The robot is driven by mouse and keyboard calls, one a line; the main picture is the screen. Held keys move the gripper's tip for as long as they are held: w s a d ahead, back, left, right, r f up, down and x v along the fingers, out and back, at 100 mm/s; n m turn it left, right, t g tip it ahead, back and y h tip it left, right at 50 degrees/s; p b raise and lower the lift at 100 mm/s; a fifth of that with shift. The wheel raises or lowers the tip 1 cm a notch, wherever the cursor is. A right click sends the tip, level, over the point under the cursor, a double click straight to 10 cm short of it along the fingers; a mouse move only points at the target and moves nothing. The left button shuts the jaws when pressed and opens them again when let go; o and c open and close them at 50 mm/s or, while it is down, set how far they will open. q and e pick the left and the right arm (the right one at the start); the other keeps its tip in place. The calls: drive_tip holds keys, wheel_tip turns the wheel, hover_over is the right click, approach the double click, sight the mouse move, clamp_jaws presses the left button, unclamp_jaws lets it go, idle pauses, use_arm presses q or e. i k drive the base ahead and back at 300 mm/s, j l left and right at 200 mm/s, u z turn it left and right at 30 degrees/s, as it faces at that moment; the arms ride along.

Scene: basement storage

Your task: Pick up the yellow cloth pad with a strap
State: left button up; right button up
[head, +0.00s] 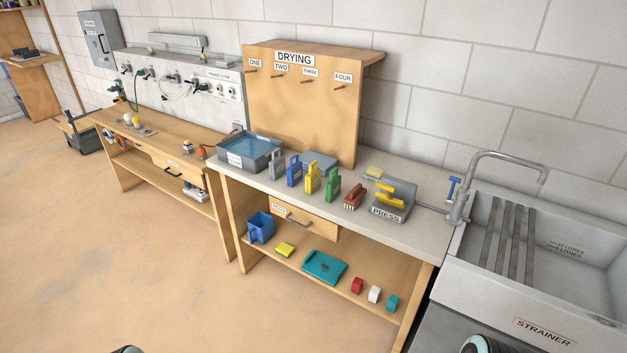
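Several yellow things are in the head view, and I cannot make out a strap on any of them. A small flat yellow pad (285,249) lies on the lower shelf, right of a blue jug (261,227). A pale yellow pad (374,173) lies on the counter behind the grey press (391,212), which has a yellow handle. An upright yellow item with a handle-like opening (313,178) stands in a row with grey, blue and green ones. Neither of my grippers shows; only small dark parts of my arms enter at the bottom edge.
A water-filled grey tub (250,165) stands at the counter's left end. The lower shelf also holds a teal tray (324,267) and small red, white and teal blocks. A tap (459,203) and sink (550,245) are at right. Open floor (130,270) lies left.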

sight(312, 179)
drive_tip(key=i+j+z, duration=0.2)
drive_tip(key=i+j, duration=0.35)
drive_tip(key=i+j+z, duration=0.25)
drive_tip(key=i+j, duration=0.4)
